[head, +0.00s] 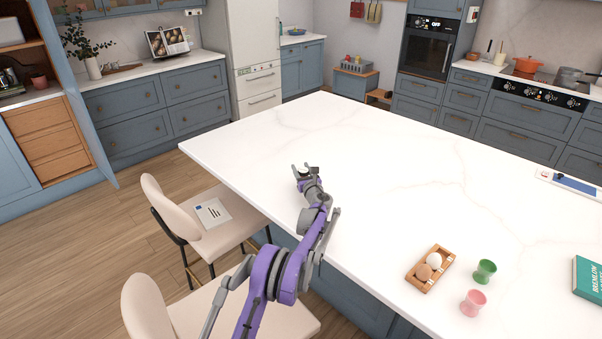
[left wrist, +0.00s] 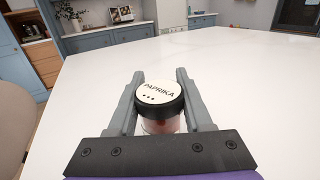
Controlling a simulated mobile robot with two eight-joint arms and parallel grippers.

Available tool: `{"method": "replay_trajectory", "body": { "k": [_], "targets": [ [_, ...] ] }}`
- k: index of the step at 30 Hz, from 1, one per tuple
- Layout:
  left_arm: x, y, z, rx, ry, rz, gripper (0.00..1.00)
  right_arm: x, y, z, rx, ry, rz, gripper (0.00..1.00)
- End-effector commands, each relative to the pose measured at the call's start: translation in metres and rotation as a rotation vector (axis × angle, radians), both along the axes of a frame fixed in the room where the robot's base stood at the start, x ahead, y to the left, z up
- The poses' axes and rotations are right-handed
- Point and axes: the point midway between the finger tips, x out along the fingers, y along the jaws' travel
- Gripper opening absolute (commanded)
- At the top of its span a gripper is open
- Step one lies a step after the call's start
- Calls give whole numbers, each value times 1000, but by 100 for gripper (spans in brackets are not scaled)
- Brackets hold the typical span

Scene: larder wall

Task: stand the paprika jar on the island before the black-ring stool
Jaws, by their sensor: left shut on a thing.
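The paprika jar (left wrist: 160,101) has a black-rimmed white lid marked PAPRIKA and sits between the fingers of my left gripper (left wrist: 158,98) in the left wrist view. In the head view my left gripper (head: 306,171) is over the white island (head: 380,155), near its left edge; the jar is mostly hidden there. I cannot tell whether the jar touches the top. Two cream stools stand along that edge: one with a paper on its seat (head: 182,235), and a nearer one (head: 150,310). The farther stool has black legs with gold-coloured parts; I cannot make out a black ring on either.
A wooden egg holder (head: 430,269), a green cup (head: 484,271), a pink cup (head: 473,302) and a teal book (head: 588,279) are on the island's near right. A white tray with a blue item (head: 570,184) lies at the right edge. The island's middle is clear.

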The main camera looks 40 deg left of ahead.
Motion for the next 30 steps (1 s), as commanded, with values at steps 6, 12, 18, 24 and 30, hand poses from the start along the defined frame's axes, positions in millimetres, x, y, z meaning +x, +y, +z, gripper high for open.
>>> {"method": "replay_trajectory", "body": {
  "k": [6, 12, 18, 24, 30],
  "targets": [
    [0, 0, -15, 0, 0, 0, 0, 1, 0, 2, 0, -1, 0, 50],
    [0, 0, -17, 0, 0, 0, 0, 0, 0, 0, 0, 0, 0, 50],
    [0, 0, -19, 0, 0, 0, 70, -1, 0, -1, 0, 1, 0, 50],
    [0, 0, -19, 0, 0, 0, 80, 0, 0, -1, 0, 1, 0, 50],
    [0, 0, -14, -1, -1, 0, 80, 1, 0, 2, 0, -1, 0, 50]
  ]
}}
